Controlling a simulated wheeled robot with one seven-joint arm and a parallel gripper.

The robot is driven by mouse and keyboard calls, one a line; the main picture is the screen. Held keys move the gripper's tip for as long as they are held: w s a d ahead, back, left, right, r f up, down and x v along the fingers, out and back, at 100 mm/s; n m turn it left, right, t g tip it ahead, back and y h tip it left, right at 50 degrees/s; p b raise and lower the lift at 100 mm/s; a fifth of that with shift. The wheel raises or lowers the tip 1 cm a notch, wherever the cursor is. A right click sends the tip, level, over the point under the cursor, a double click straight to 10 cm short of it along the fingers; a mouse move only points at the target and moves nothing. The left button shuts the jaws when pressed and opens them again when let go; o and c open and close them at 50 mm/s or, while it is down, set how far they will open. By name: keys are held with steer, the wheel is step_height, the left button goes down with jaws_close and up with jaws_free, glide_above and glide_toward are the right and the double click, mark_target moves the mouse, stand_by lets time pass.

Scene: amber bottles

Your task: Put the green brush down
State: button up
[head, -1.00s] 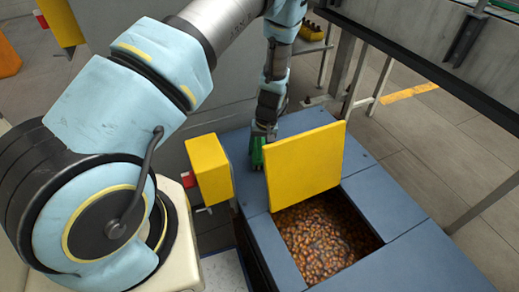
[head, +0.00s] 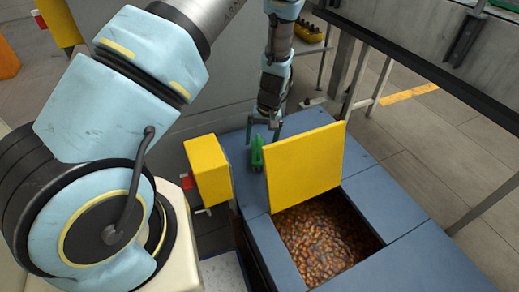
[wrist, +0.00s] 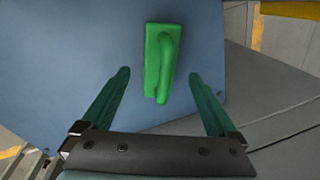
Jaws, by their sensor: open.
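The green brush (head: 257,154) rests on the blue-grey top of the bin (head: 238,150), left of the upright yellow lid. In the wrist view the green brush (wrist: 161,62) lies on the flat blue surface (wrist: 70,55), its handle facing the camera. My gripper (head: 263,128) is above the brush in the head view. In the wrist view my gripper (wrist: 160,75) is open, with one finger on each side and clear gaps to the brush. Nothing is between the fingers' grip surfaces in contact.
The yellow lid (head: 302,165) stands close to the right of the brush. Beyond it is an opening full of small brown-amber items (head: 325,240). A yellow box (head: 208,170) with a red part is at the left. A metal frame (head: 375,80) stands behind at the right.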

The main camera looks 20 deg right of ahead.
step_height(320, 180, up, 6)
steer(key=shift+s+d+r+b, duration=0.15)
steer(key=shift+d+r+b, duration=0.15)
steer(key=shift+d, duration=0.15)
steer(key=s+a+r, duration=0.1)
steer(key=a+r, duration=0.5)
steer(key=a, duration=0.3)
steer(key=s+a+r+n+h, duration=0.1)
steer(key=s+a+r, duration=0.1)
steer(key=a+r, duration=0.4)
steer(key=s+a+r+n+t+h, duration=0.1)
steer(key=a+r, duration=0.6)
steer(key=a, duration=0.7)
steer(key=shift+s+a, duration=0.15)
steer(key=shift+s, duration=0.55)
steer(key=shift+r, duration=0.1)
step_height(320, 180, up, 5)
steer(key=p, duration=0.5)
steer(key=shift+r, duration=0.15)
